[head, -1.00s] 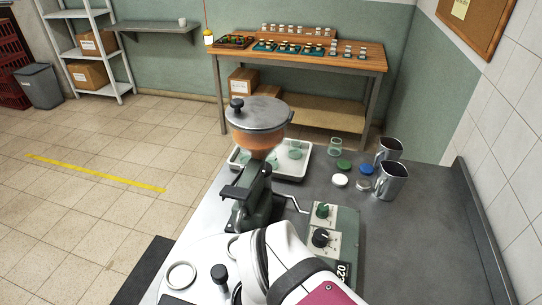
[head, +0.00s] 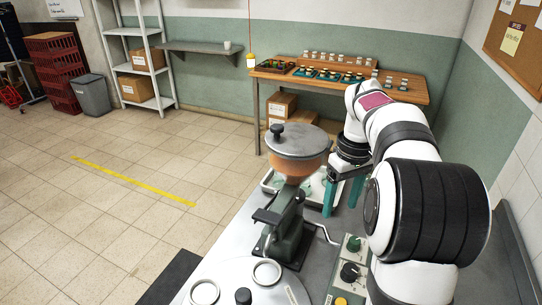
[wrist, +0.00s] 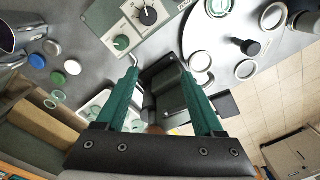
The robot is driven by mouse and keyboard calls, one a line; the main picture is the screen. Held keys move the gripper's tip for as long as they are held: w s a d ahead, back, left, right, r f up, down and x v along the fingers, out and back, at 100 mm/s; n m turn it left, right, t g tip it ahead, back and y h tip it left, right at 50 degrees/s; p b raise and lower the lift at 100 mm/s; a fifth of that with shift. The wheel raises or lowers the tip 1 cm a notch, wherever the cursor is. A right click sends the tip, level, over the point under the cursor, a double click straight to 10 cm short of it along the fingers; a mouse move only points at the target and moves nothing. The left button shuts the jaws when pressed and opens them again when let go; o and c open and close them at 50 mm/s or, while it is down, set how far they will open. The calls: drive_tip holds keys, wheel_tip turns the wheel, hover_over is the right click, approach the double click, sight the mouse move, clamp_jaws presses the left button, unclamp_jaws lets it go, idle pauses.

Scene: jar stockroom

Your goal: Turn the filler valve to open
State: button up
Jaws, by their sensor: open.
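The filler (head: 288,228) stands on the grey bench, with a lidded metal hopper (head: 298,141) over orange contents. A dark flat lever (head: 267,216) sticks out to its left and a thin bent metal rod (head: 325,233) to its right. I cannot tell for certain which part is the valve. My gripper (head: 342,200) points down just right of the filler, its teal fingers open and empty. In the wrist view, the dark filler body (wrist: 168,92) shows between and beyond the fingers (wrist: 160,72); I cannot see contact.
A control box (head: 348,272) with green and black knobs stands right of the filler. A white tray (head: 268,184) lies behind it. A round plate (head: 225,285) with rings is in front. Coloured lids (wrist: 72,67) and a metal jug (wrist: 8,38) lie beyond the box in the wrist view.

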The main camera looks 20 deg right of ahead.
drive_tip(key=n, duration=0.1)
hover_over(355, 240)
wheel_tip(355, 240, down, 3)
wheel_tip(355, 240, down, 15)
drive_tip(key=shift+f, duration=0.2)
clamp_jaws()
